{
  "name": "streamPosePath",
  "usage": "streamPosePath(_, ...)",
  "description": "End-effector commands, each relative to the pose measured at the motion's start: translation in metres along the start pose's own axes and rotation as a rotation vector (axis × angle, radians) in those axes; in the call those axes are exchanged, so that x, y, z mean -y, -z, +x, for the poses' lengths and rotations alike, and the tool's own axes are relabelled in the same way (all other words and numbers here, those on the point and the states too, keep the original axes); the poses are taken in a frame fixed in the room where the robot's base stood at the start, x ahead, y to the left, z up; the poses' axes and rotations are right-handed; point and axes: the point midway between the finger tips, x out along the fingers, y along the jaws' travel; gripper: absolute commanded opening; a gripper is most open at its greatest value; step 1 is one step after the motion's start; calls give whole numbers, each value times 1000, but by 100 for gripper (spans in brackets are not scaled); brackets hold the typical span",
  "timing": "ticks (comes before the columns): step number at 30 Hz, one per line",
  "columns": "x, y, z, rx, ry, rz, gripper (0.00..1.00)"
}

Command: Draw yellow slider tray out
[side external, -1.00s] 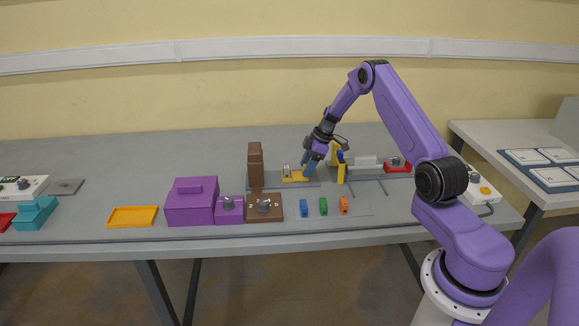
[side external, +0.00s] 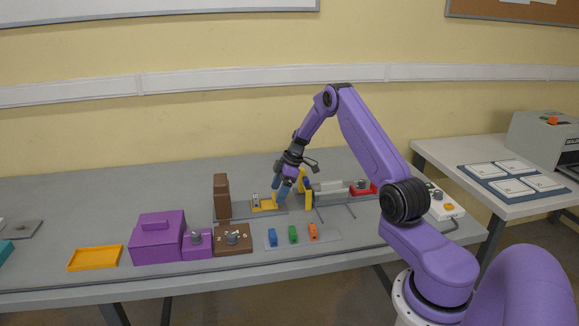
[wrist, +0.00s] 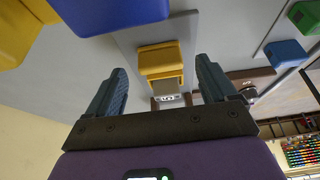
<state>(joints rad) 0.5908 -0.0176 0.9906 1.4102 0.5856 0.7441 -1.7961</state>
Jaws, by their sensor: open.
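The yellow slider tray (side external: 264,205) sits on a grey base plate in the middle of the table, with a small silver block on it. In the wrist view the yellow part (wrist: 160,60) shows between my fingers, with the silver block (wrist: 167,92) beyond it. My gripper (side external: 281,191) is at the right end of the tray, pointing down. In the wrist view my gripper (wrist: 160,66) is open, one finger on each side of the yellow part, with gaps visible. I cannot tell how far above it the fingertips are.
A brown upright block (side external: 222,196) stands left of the tray. A yellow and blue upright piece (side external: 306,190) stands close on the right. Blue, green and orange blocks (side external: 293,234) lie in front. A purple box (side external: 158,238) and orange tray (side external: 95,258) are front left.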

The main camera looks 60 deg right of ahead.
Motion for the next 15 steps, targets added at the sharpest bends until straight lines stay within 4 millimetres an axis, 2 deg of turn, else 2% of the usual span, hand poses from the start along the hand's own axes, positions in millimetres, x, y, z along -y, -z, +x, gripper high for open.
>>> streamPosePath(15, -1, -1, -109, 0, -6, 1, 85)
